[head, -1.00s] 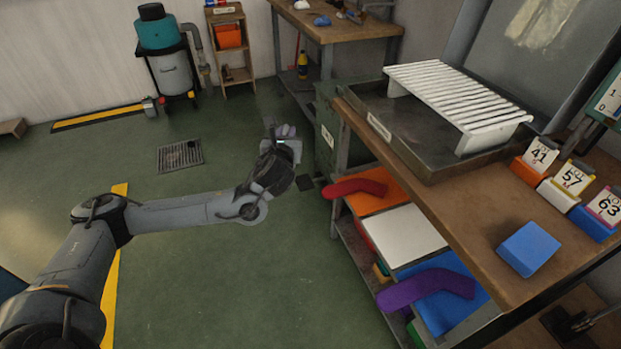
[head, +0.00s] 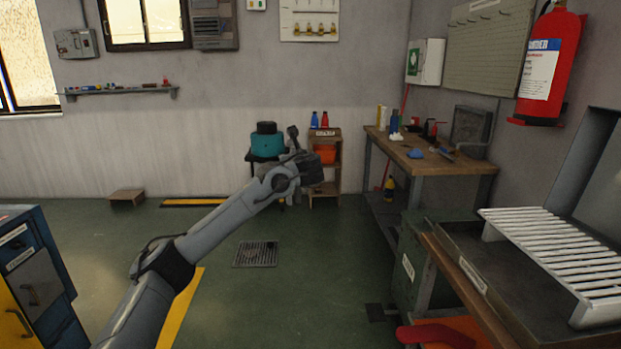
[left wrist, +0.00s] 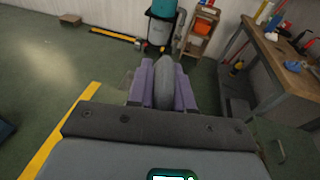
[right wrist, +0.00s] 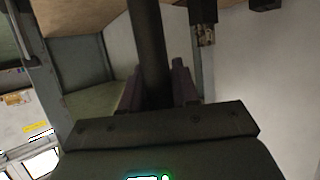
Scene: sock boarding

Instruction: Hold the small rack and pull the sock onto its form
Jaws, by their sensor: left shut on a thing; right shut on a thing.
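My left gripper (left wrist: 165,78) is shut on a grey, rounded, elongated thing (left wrist: 168,92) that looks like a sock, held between its purple pads. In the head view, my left gripper (head: 296,150) is raised in front of the teal-topped machine, and the held thing is too small to make out there. My right gripper (right wrist: 157,85) is shut on a dark upright bar (right wrist: 149,45), which may be part of the small rack. The right gripper is outside the head view. No sock form can be made out clearly.
A white slatted rack (head: 550,245) stands in a dark tray on the bench (head: 470,300) at right. A red sock-like thing (head: 430,335) lies on an orange tray below. A workbench (head: 430,155) stands at the back right. The floor (head: 300,300) between is open.

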